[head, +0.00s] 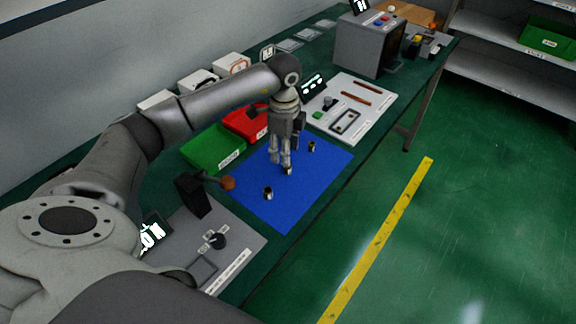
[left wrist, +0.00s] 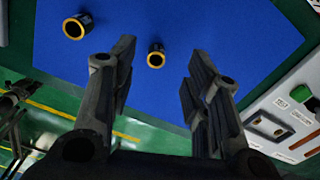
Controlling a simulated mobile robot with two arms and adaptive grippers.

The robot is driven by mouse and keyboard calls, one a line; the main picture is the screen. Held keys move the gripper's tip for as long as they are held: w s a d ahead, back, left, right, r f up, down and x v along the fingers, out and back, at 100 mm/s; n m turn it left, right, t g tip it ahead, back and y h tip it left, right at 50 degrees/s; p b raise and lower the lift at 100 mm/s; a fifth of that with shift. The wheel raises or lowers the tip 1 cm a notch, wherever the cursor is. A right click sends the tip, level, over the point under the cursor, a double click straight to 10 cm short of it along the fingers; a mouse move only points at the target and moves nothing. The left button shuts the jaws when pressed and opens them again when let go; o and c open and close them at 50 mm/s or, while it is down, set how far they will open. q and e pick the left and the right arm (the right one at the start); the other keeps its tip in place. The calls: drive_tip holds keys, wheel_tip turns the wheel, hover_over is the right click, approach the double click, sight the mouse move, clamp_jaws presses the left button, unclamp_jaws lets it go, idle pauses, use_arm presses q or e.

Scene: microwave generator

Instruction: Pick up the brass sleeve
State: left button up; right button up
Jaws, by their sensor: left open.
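Several small dark cylinders with brass-coloured rims stand on the blue mat (head: 300,200): a near sleeve (head: 268,193), a middle sleeve (head: 288,170) and a far sleeve (head: 311,147). I cannot tell which one is meant by the brass sleeve. My left gripper (head: 281,163) points down over the mat, open, with its fingertips close to the middle sleeve. In the left wrist view, one sleeve (left wrist: 156,55) shows between the open fingers (left wrist: 160,80), with nothing gripped. Another sleeve (left wrist: 76,26) lies to the left, outside the fingers. My right gripper is not in view.
A green bin (head: 212,148) and a red bin (head: 243,122) stand behind the mat. A lever with a brown knob (head: 228,183) rises at its near left. A white panel (head: 352,108) lies beyond it, and a grey box (head: 366,45) stands farther back.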

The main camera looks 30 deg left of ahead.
sight(288, 169)
use_arm(q)
drive_tip(key=shift+f, duration=0.65)
drive_tip(key=f+p, duration=0.1)
drive_tip(key=f, duration=0.1)
drive_tip(key=d+f+p, duration=0.1)
drive_tip(key=f, duration=0.1)
drive_tip(key=shift+f, duration=0.4)
clamp_jaws()
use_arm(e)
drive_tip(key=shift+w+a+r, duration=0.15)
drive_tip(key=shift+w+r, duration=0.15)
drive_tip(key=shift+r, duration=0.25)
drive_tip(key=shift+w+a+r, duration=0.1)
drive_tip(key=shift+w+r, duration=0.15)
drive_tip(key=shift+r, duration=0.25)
